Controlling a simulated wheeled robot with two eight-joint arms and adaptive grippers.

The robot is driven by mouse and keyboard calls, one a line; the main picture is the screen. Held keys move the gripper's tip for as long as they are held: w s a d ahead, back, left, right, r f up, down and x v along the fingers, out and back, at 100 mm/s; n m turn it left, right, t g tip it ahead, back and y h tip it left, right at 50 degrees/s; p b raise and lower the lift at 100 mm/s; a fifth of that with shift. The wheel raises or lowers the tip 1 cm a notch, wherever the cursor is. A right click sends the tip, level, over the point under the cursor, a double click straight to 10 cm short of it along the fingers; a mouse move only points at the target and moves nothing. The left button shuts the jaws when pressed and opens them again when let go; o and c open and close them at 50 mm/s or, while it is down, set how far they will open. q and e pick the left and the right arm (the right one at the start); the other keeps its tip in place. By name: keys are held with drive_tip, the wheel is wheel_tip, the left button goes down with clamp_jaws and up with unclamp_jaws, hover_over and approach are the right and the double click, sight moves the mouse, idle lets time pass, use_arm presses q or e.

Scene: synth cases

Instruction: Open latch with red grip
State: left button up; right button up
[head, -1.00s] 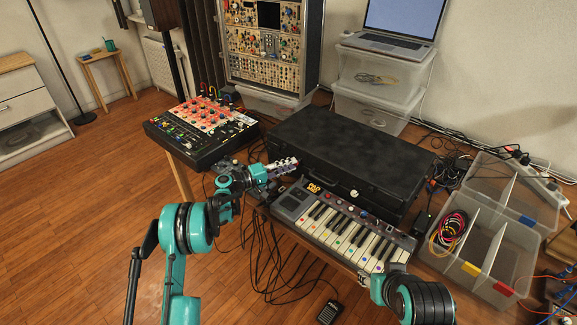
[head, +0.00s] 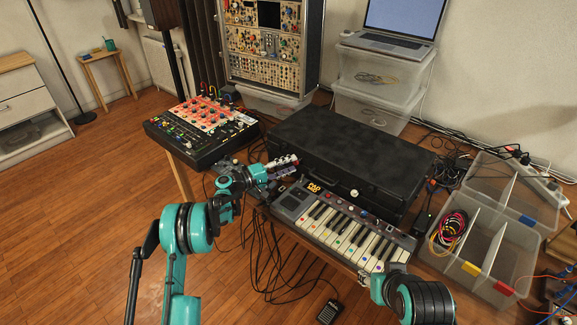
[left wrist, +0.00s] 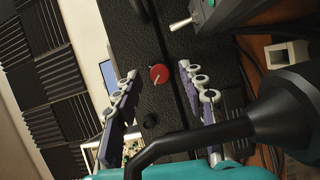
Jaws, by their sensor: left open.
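The closed black case (head: 350,140) lies on the table behind the small keyboard. In the left wrist view a round red grip (left wrist: 158,74) with a pale line on it sits on the dark case front (left wrist: 140,45), close to a seam. My left gripper (head: 284,165) is at the case's front left corner. In the left wrist view its open fingers (left wrist: 170,87) stand on either side of the red grip, with nothing between them touching it. In the head view the gripper mostly hides the red grip. My right gripper (head: 363,278) is by the keyboard's front edge, its fingers mostly hidden.
The keyboard (head: 345,228) stands right in front of the case. A mixer (head: 205,130) is at the left, clear divided bins (head: 490,220) at the right. Loose cables hang below the table front. A pale latch knob (head: 354,192) shows on the case front.

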use_arm(q)
drive_tip(key=v, duration=1.2)
drive_tip(key=s+d+r+m+g+y, duration=0.1)
drive_tip(key=s+d+r+g+y, duration=0.2)
drive_tip(key=s+r, duration=0.4)
drive_tip(key=s+d+r+m+y, duration=0.15)
drive_tip(key=s+r+y, duration=0.3)
drive_tip(key=s, duration=0.45)
drive_tip(key=s+a+f+m+y, duration=0.1)
drive_tip(key=s+a+y, duration=0.2)
drive_tip(key=s, duration=0.9)
drive_tip(key=s+a+f+m+y, duration=0.1)
drive_tip(key=s+a+y, duration=0.3)
drive_tip(key=s, duration=0.8)
drive_tip(key=shift+f+m+t+y, duration=0.3)
drive_tip(key=shift+f+m+y, duration=0.05)
drive_tip(key=shift+f, duration=0.45)
